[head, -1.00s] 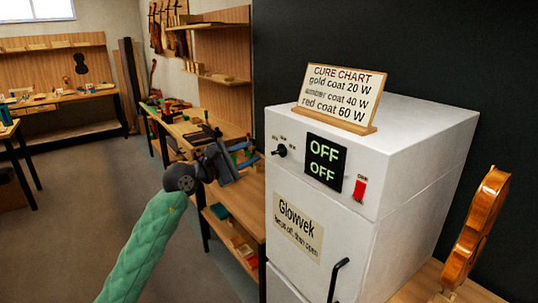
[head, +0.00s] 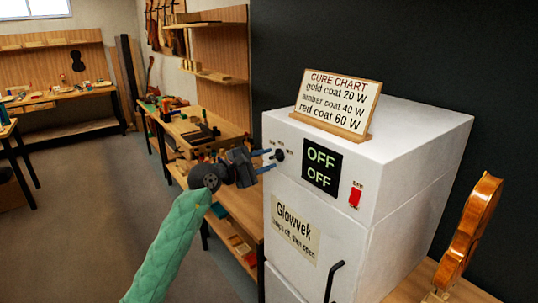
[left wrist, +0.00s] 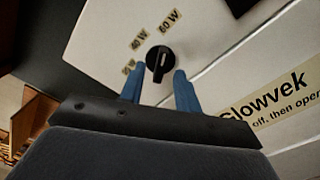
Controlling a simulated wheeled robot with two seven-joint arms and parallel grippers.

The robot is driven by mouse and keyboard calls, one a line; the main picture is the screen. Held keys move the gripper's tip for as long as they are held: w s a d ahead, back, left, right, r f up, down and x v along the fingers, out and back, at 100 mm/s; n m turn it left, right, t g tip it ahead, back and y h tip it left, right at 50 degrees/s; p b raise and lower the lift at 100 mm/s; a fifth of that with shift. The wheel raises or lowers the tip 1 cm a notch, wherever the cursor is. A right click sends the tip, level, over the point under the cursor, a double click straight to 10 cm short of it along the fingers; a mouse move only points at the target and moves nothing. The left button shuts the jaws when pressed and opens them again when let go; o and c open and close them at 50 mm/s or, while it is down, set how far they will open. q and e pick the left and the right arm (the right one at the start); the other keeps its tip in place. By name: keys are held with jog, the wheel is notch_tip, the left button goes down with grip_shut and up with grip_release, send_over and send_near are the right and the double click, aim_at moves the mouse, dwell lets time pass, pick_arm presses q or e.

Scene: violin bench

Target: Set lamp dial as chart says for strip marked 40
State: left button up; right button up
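The black lamp dial (head: 280,155) is on the upper left of the white Glowvek cabinet's front. In the left wrist view the dial (left wrist: 159,62) has labels 20, 40 W and 60 W around it; I cannot tell its setting for sure. My left gripper (head: 270,160) is open at the dial. In the left wrist view its blue fingertips (left wrist: 158,75) stand either side of the dial, with gaps visible. The cure chart (head: 338,101) on top reads gold coat 20 W, amber coat 40 W, red coat 60 W. No strip marked 40 is visible. My right gripper is out of view.
The display (head: 321,166) reads OFF, OFF. A red switch (head: 355,196) is right of it, and a black door handle (head: 335,279) is below. A violin (head: 472,228) stands at the right. A wooden bench (head: 235,208) with tools is left of the cabinet (head: 400,130).

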pick_arm(q)
jog(key=shift+w+d, duration=0.4)
jog(key=shift+d, duration=0.2)
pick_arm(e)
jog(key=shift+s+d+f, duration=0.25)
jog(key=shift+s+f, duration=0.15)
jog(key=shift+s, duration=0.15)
pick_arm(q)
grip_shut()
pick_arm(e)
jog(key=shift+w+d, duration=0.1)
